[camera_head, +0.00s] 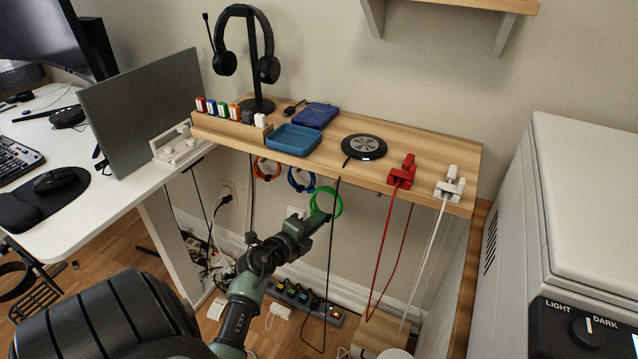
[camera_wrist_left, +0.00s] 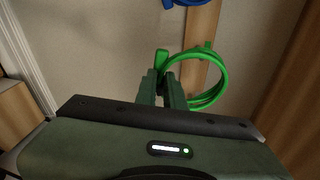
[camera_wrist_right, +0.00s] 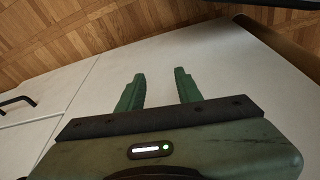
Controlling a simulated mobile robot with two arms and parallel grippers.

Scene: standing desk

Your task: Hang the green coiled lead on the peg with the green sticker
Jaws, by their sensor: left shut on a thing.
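The green coiled lead (camera_head: 338,203) is a bright ring below the front edge of the wooden shelf. My left gripper (camera_head: 324,217) is shut on its side; the left wrist view shows the fingers (camera_wrist_left: 168,86) pinching the lead (camera_wrist_left: 222,82), with the loop extending right. In that view a small green patch (camera_wrist_left: 207,45) shows at the wooden strip behind the loop; I cannot tell whether it is the sticker or whether the loop surrounds a peg. My right gripper (camera_wrist_right: 158,82) is open and empty in the right wrist view.
An orange coil (camera_head: 258,170) and a blue coil (camera_head: 291,181) hang left of the green one. A black cable (camera_head: 332,250) drops close by the gripper. Red (camera_head: 401,172) and white (camera_head: 450,184) clamps with leads sit at the shelf's right. A power strip (camera_head: 300,297) lies below.

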